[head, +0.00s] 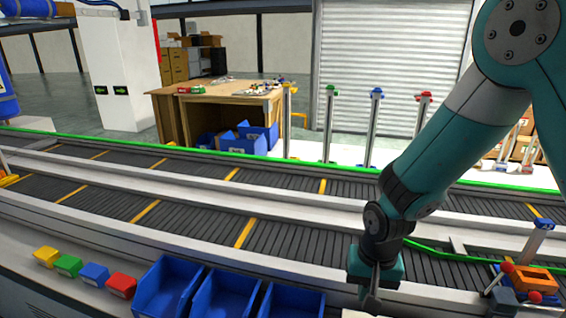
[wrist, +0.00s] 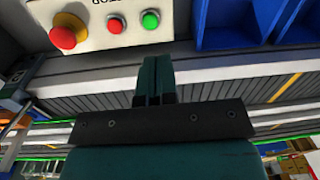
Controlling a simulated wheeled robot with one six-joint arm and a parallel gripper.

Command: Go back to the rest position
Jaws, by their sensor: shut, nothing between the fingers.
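My gripper (head: 371,292) hangs at the end of my teal arm in the head view, over the near side of the conveyor and to the right of the blue bins. In the wrist view my gripper (wrist: 154,66) has its two fingers together, with nothing held. Beyond the fingertips is a pale control panel (wrist: 125,38) with a large red-and-yellow button (wrist: 68,31), a small red button (wrist: 114,24) and a green button (wrist: 150,19). The fingers appear apart from the panel, though the exact gap cannot be told.
Blue bins (head: 225,296) stand left of my gripper. Yellow, green, blue and red blocks (head: 67,265) sit in a row at far left. An orange block and red-knobbed clamp (head: 527,281) are at right. The conveyor (head: 200,218) is clear in the middle.

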